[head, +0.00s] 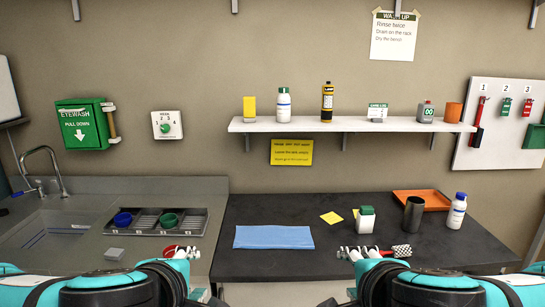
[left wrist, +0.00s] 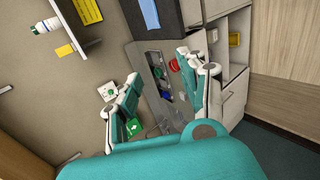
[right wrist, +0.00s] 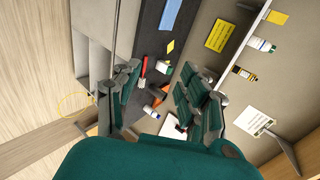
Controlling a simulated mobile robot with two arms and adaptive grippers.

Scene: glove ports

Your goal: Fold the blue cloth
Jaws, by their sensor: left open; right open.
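The blue cloth (head: 273,237) lies flat on the dark bench top as a wide rectangle, near the front edge. Part of it shows in the left wrist view (left wrist: 150,14) and in the right wrist view (right wrist: 171,15). My left gripper (head: 182,253) is open and empty, left of the cloth and in front of the drain tray. It also shows in the left wrist view (left wrist: 160,88). My right gripper (head: 374,252) is open and empty, right of the cloth near the bench's front edge. It shows in the right wrist view (right wrist: 158,90). Neither gripper touches the cloth.
A white bottle with green cap (head: 366,219), yellow notes (head: 331,218), a dark cup (head: 413,214), an orange tray (head: 424,199) and a blue-capped bottle (head: 457,211) stand right of the cloth. A drain tray (head: 148,229) with bowls and a sink (head: 45,235) are left. A shelf (head: 350,126) hangs above.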

